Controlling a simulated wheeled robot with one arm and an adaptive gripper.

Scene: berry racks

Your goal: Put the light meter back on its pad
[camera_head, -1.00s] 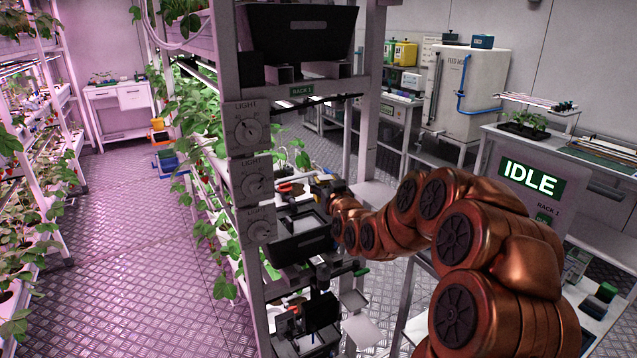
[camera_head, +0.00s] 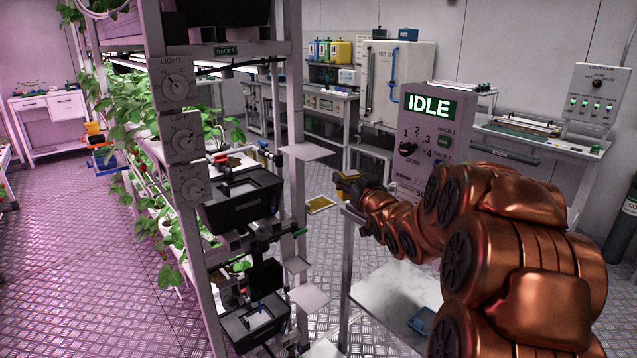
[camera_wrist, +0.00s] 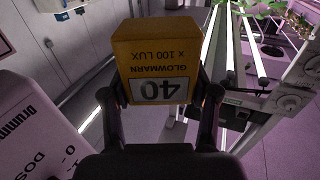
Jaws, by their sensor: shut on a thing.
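The light meter is a yellow box (camera_wrist: 155,45) with a white "40" display and the words "GLOWMARN x 100 LUX", upside down in the wrist view. My gripper (camera_wrist: 163,100) is shut on it, with one finger at each side.
The grey IDLE cabinet (camera_head: 418,155) stands close, right of my gripper. The rack post (camera_head: 293,150) and its small side shelves (camera_head: 304,151) are to the left. A white table (camera_head: 385,290) is below my arm. Metal floor (camera_head: 90,270) is open at left.

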